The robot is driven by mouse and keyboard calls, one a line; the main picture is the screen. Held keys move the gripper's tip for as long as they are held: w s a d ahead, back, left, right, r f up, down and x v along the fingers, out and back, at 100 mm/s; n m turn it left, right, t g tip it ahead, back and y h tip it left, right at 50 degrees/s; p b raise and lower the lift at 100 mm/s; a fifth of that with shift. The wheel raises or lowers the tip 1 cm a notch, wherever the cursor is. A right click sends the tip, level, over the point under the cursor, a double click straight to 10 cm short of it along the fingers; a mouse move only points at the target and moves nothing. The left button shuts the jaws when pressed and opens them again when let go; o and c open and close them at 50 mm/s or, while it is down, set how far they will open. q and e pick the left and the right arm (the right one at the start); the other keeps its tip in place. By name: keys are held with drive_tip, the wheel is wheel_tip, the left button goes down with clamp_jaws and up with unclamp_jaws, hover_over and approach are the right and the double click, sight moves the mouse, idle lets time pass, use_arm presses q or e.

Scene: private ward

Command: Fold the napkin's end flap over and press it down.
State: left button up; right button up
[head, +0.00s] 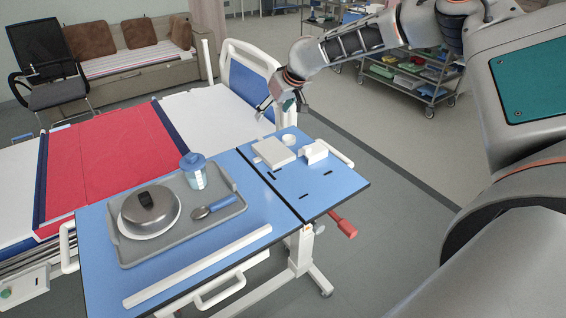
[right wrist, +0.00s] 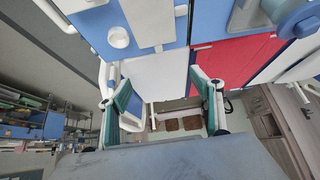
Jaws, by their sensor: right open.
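A flat white piece (head: 273,153) lies on the blue right-hand leaf of the overbed table (head: 335,188). It may be the napkin, but I cannot make out a fold or end flap on it. It also shows at the top of the right wrist view (right wrist: 152,22). My right gripper (head: 282,107) is open and empty, above and beyond the far edge of this leaf. In the right wrist view its two fingers stand wide apart with nothing between them (right wrist: 156,80). My left gripper is not in view.
A grey tray (head: 225,211) holds a covered plate, a lidded cup (head: 194,171) and a spoon. The bed (head: 105,150) stands behind.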

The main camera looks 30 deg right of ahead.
wheel_tip(320, 180, up, 8)
idle(0.5)
idle(0.4)
